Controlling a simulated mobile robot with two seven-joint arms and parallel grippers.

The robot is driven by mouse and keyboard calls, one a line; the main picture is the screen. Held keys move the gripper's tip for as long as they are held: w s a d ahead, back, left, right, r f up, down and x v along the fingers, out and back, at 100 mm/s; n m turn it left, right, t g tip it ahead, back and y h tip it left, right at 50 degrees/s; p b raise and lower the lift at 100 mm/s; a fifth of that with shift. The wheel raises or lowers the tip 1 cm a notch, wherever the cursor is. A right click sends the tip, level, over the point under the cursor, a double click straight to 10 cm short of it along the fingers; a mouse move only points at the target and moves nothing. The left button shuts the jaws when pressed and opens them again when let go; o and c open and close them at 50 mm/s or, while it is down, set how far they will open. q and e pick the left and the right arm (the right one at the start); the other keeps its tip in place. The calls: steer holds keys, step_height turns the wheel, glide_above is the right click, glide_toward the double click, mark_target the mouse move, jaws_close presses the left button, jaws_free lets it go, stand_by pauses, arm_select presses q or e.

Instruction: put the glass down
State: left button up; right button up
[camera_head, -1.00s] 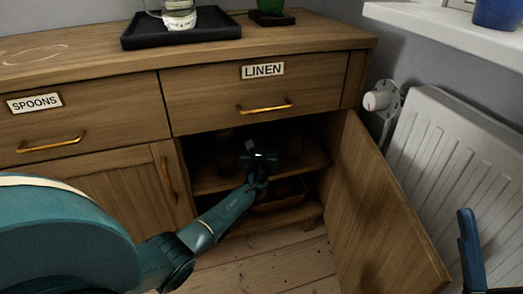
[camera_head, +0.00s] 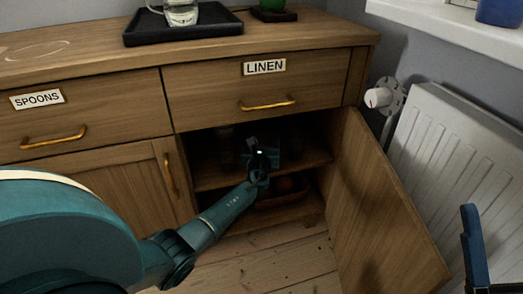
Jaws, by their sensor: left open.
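The lower cupboard under the LINEN drawer is open, and its upper shelf (camera_head: 212,181) is in deep shadow. My left gripper (camera_head: 263,150) reaches in from the left, above that shelf. Its jaws are open, and I see no glass clearly between them. Dim upright shapes that look like glasses stand behind and beside it; one is to its left (camera_head: 226,150). Which of them is the task's glass I cannot tell. A clear glass mug (camera_head: 182,13) stands on the black tray (camera_head: 140,36) on the sideboard top. My right gripper is not visible.
The open cupboard door (camera_head: 385,205) swings out to the right of my arm. A basket-like container (camera_head: 285,194) sits below the shelf. A white radiator (camera_head: 465,160) stands at the right, with a blue upright object (camera_head: 472,245) before it. A green pot (camera_head: 272,8) stands on top.

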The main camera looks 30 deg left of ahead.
arm_select(q)
steer(key=p+v, duration=0.4)
steer(key=v, duration=0.7)
steer(key=shift+s+p, duration=0.3)
steer(key=shift+p, duration=0.1)
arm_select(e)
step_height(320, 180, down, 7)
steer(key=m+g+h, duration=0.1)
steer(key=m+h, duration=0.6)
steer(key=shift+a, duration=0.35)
arm_select(q)
steer(key=shift+d, duration=0.15)
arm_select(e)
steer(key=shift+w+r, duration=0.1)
